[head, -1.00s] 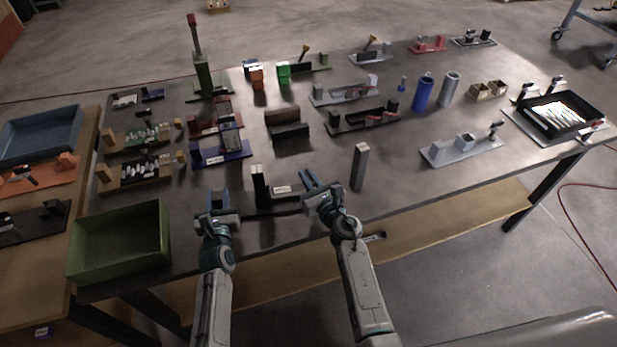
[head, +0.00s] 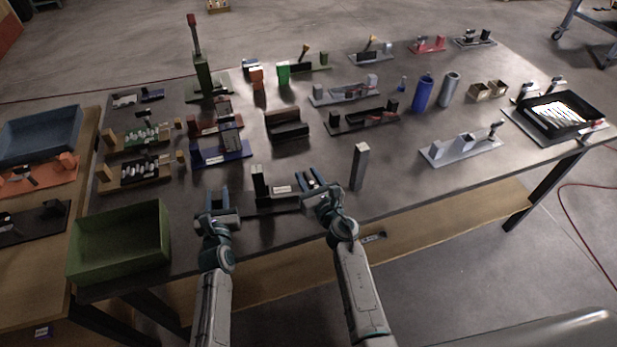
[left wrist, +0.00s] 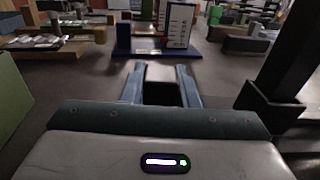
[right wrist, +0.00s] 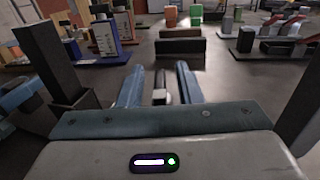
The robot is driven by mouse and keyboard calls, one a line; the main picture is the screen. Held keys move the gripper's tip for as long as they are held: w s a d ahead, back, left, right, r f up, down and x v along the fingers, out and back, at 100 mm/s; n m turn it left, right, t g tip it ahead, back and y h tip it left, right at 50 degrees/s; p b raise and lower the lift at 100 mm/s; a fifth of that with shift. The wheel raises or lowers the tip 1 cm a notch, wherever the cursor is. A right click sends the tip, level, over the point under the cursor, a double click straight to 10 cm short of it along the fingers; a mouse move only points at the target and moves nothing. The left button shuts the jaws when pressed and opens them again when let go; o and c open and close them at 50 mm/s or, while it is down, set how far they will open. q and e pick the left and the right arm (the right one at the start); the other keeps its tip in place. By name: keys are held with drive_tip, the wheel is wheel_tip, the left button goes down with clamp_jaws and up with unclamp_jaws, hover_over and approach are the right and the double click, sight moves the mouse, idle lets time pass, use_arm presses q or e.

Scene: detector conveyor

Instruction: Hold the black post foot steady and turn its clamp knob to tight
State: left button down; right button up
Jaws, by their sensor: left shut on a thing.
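The black post foot (head: 280,203) lies near the table's front edge, with its upright black post (head: 258,182) between my two grippers. The post also shows at the right of the left wrist view (left wrist: 288,55) and at the left of the right wrist view (right wrist: 45,58). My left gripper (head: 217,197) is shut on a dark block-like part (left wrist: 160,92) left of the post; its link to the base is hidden. My right gripper (head: 313,181) is open, its fingers either side of a small pale-topped knob (right wrist: 159,96), with gaps visible.
A grey upright block (head: 359,166) stands just right of my right gripper. A green bin (head: 120,250) is at the front left. A blue fixture (head: 222,157) and a dark brown block (head: 287,127) stand behind. Bare table lies between these and my grippers.

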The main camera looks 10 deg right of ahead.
drive_tip(key=v, duration=1.2)
